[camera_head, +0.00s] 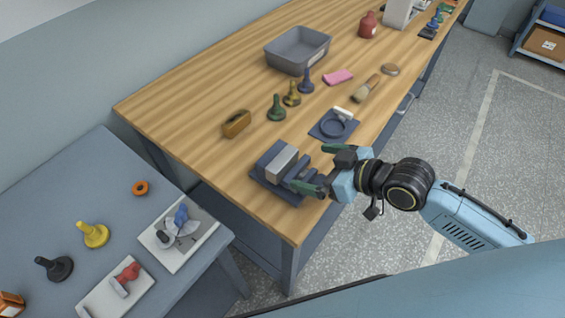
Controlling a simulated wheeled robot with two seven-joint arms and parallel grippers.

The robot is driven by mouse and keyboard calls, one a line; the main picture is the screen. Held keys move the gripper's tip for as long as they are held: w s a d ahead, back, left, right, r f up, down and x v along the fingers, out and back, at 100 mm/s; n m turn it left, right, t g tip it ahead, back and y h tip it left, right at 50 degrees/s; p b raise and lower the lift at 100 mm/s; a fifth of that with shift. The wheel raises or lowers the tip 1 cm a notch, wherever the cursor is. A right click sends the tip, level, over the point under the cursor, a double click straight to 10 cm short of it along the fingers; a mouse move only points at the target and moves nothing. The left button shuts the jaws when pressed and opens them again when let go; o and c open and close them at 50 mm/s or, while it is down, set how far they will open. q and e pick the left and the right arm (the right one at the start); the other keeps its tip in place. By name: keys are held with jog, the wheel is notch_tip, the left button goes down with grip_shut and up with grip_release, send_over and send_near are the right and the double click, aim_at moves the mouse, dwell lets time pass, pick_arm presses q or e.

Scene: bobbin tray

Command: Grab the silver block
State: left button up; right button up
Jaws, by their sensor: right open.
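The silver block (283,163) sits in a dark blue-grey holder (262,184) near the front corner of the wooden table. My right gripper (312,168) reaches in from the right with its jaws open. Its two green-tipped fingers point toward the block, one farther back and one nearer the front. Whether a fingertip touches the holder, I cannot tell. My left gripper is not in view.
A lower blue-grey table (60,210) at left holds a yellow piece (92,234) and white trays.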

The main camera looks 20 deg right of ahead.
aim_at(283, 158)
jog(key=x, duration=0.9)
jog(key=shift+w+f, duration=0.15)
jog(key=shift+w, duration=0.15)
jog(key=c, duration=1.1)
